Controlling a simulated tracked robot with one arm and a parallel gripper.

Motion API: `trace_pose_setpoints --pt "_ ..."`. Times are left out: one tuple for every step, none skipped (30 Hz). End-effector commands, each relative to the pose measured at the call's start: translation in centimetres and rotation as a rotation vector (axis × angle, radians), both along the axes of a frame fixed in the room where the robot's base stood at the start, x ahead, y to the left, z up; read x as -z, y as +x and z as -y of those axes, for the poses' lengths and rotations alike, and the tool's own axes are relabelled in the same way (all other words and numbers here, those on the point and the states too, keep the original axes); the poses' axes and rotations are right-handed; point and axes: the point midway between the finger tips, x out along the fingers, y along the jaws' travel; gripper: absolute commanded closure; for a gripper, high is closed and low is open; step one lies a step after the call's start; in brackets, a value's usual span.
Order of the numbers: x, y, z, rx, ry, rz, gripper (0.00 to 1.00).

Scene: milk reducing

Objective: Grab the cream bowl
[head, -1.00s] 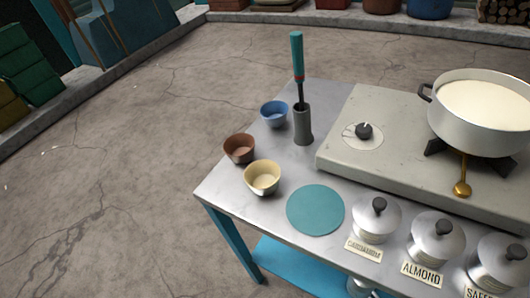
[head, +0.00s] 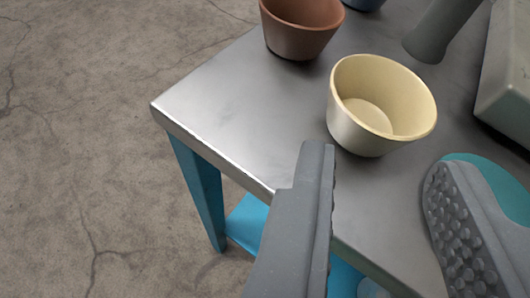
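The cream bowl (head: 352,132) stands upright and empty on the metal table (head: 225,105), right of the picture's middle. My gripper (head: 385,180) is open, with its two grey fingers spread wide apart. The left fingertip is just below the bowl's left side in the picture, and the right finger is to the bowl's lower right. The bowl shows in the gap beyond the fingertips, and nothing is held. I cannot tell whether the left fingertip touches the bowl.
A brown bowl (head: 298,42) stands behind and left of the cream bowl. A blue bowl (head: 363,3) and a grey holder (head: 440,30) are at the top edge. A teal round mat (head: 500,185) lies partly behind the right finger. The stove's edge (head: 505,90) is at right.

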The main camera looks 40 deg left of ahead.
Motion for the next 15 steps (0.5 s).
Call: trace_pose_setpoints --pt "0.4 -0.5 -0.4 -0.012 -0.007 0.003 0.71" --pt "0.6 -0.7 -0.6 -0.017 -0.010 0.006 0.71" --pt "0.8 -0.9 -0.7 -0.021 -0.013 0.007 0.71" --pt "0.9 -1.0 -0.8 -0.023 -0.015 0.008 0.71" --pt "1.0 -1.0 -0.8 -0.025 -0.017 0.009 0.71" --pt "1.1 -0.9 -0.9 -0.026 -0.018 0.010 0.71" --pt "1.2 -0.8 -1.0 -0.026 -0.018 0.010 0.71" --pt "1.2 -0.7 -1.0 -0.026 -0.018 0.010 0.71" --pt "1.3 -0.5 -1.1 -0.025 -0.018 0.009 0.71" --pt "1.4 -0.3 -1.2 -0.025 -0.019 0.008 0.71" --pt "1.5 -0.2 -1.3 -0.025 -0.019 0.007 0.71" --pt "1.6 0.1 -1.5 -0.025 -0.020 0.006 0.71" --pt "1.8 0.3 -1.6 -0.024 -0.020 0.005 0.71" --pt "1.8 0.5 -1.7 -0.023 -0.020 0.005 0.71" --pt "1.9 0.8 -1.8 -0.023 -0.019 0.006 0.71"
